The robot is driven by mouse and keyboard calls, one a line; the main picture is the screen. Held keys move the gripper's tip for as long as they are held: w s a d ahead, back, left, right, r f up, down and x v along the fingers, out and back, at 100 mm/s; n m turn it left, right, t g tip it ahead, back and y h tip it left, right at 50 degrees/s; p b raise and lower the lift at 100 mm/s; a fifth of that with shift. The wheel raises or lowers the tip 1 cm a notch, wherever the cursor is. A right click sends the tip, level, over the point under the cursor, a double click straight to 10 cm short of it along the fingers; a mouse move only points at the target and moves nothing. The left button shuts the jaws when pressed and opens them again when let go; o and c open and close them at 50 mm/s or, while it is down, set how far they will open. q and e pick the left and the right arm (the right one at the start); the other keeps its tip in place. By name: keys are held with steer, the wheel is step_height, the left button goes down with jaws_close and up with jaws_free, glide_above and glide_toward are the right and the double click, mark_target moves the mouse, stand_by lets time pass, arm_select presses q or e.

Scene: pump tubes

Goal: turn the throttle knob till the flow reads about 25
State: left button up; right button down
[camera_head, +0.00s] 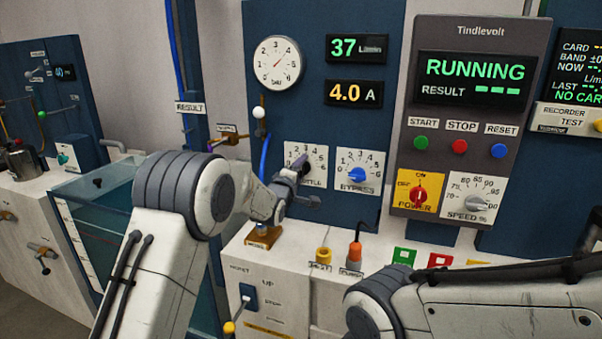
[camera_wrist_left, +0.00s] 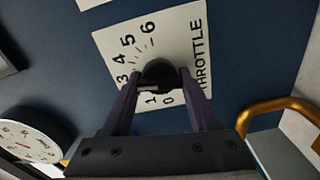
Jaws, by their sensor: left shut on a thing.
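The throttle plate (camera_head: 317,155) is a white dial card on the blue panel, partly hidden by my left gripper (camera_head: 296,168). In the left wrist view the throttle plate (camera_wrist_left: 185,40) shows numbers 0 to 6, and its dark knob (camera_wrist_left: 159,73) sits between the fingers of my left gripper (camera_wrist_left: 160,85). The left gripper is shut on this knob. The flow display (camera_head: 357,48) reads 37 L/min in green. My right arm comes in at the lower right, and its gripper is out of the picture.
The bypass knob (camera_head: 357,174) is just right of the throttle. A pressure gauge (camera_head: 277,62) is above, and the current display (camera_head: 358,93) reads 4.0 A. The control box (camera_head: 465,120) shows RUNNING. A bent brass pipe (camera_wrist_left: 275,108) is near the left gripper.

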arm_select(q)
steer(key=shift+n, duration=1.1)
steer(key=shift+f, duration=0.1)
steer(key=o, duration=1.4)
steer(key=shift+s, duration=0.1)
steer(key=b+v, duration=0.2)
steer(key=v, duration=0.8)
steer(key=shift+s, duration=0.15)
